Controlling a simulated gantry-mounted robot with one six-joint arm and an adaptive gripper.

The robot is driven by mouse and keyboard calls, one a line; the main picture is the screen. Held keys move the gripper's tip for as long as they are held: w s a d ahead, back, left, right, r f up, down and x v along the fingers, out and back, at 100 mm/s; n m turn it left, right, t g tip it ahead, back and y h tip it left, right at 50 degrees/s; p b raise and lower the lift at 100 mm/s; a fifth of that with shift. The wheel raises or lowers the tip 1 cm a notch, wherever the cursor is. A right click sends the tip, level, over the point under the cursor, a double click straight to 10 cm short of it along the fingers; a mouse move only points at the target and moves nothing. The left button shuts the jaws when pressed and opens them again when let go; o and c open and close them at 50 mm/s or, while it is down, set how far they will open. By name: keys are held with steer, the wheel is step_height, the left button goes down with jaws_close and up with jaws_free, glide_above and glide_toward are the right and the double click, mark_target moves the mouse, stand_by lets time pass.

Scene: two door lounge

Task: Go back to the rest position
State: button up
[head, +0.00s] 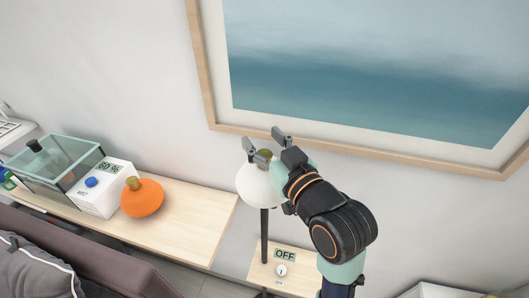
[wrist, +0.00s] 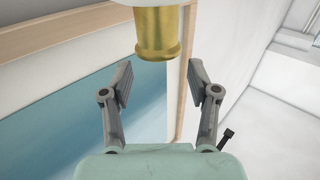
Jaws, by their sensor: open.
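My gripper (head: 264,142) is up in the air in the middle of the head view, in front of the wall. Its two fingers stand apart with nothing between them, as the wrist view also shows (wrist: 160,80). A lamp with a white rounded shade (head: 256,184) on a dark pole is just below and beside the gripper in the head view. In the wrist view a brass cylinder (wrist: 158,35) shows beyond the fingertips, below a white part at the top edge. I cannot tell how far it is from the fingers.
A framed picture (head: 370,75) hangs on the wall behind my arm. On the wooden shelf (head: 205,205) at left are an orange round object (head: 141,198), a white device (head: 104,192) and a glass box (head: 50,165). A device reading OFF (head: 285,255) is near the lamp pole. A sofa (head: 75,245) is at lower left.

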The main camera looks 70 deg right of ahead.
step_height(320, 180, up, 6)
steer(key=shift+r, duration=0.25)
